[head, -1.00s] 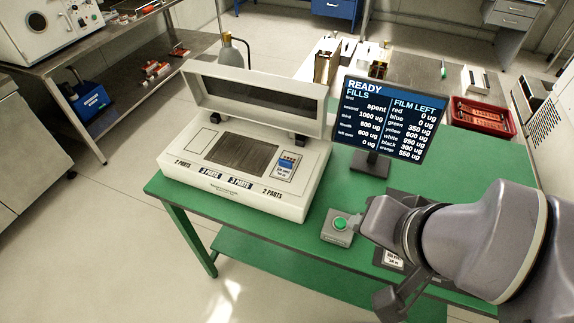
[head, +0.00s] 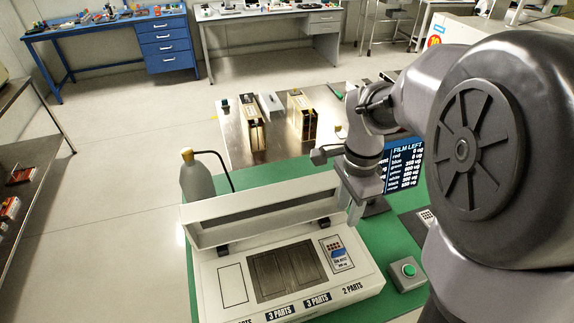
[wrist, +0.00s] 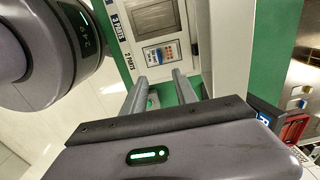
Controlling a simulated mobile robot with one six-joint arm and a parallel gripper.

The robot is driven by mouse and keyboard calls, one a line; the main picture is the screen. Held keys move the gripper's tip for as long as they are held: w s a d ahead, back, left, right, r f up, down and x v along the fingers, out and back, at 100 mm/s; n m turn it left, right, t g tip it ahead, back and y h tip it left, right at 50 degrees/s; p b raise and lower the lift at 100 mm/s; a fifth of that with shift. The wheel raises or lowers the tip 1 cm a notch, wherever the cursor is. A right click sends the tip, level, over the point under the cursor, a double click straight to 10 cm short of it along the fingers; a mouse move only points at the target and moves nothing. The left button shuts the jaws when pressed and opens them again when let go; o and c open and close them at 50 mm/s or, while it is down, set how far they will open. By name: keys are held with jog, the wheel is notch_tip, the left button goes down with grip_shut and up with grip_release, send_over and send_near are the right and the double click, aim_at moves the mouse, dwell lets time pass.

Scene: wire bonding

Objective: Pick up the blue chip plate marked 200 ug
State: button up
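A small blue plate (head: 339,256) with a pale printed label lies on the right part of the white bonding machine's top (head: 370,281). Its print is too small to read as 200 ug. In the wrist view the blue plate (wrist: 158,54) lies just beyond the fingertips. My gripper (head: 354,212) hangs above the machine's back right side, near the raised lid. In the wrist view my gripper (wrist: 159,77) has its two fingers apart with nothing between them.
The long raised lid (head: 265,216) stands behind the plate. A green button box (head: 407,272) sits to the right on the green table. The display screen (head: 404,165) is partly hidden by my arm. A grey bottle (head: 196,180) stands at the back left.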

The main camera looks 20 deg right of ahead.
aim_at(339, 250)
notch_tip(339, 250, down, 17)
jog(key=b, duration=0.6)
jog(key=shift+s+d+r, duration=0.1)
jog(key=shift+d+r, duration=0.05)
jog(key=shift+r, duration=0.1)
jog(key=shift+c, duration=0.2)
grip_shut()
